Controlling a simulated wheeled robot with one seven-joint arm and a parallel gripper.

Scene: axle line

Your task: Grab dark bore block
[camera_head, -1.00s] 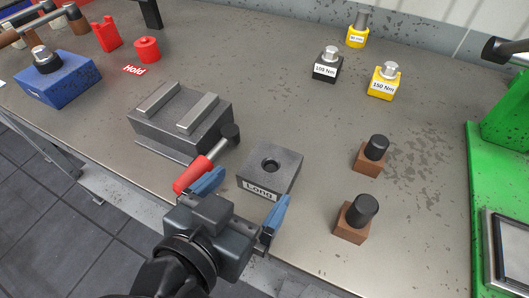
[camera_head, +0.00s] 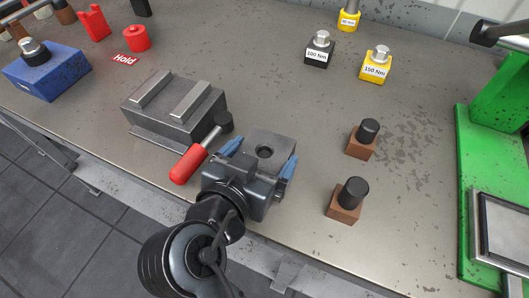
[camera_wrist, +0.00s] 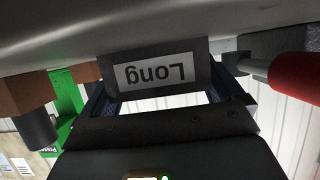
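The dark bore block (camera_head: 274,142) stands on the bench with its round bore facing up. My gripper (camera_head: 260,158) is open around it, with one blue finger on each side of the block. In the wrist view the block (camera_wrist: 155,72) lies between the fingers, its white "Long" label upside down. A gap shows at the right finger; contact at the left finger cannot be told. The gripper body hides the block's front in the head view.
A red-handled lever (camera_head: 190,163) on the grey clamp fixture (camera_head: 172,112) is close to my gripper's left. Two brown blocks with black caps (camera_head: 362,140) (camera_head: 347,202) stand to the right. A green press frame (camera_head: 470,190) is farther right. Bench behind the block is clear.

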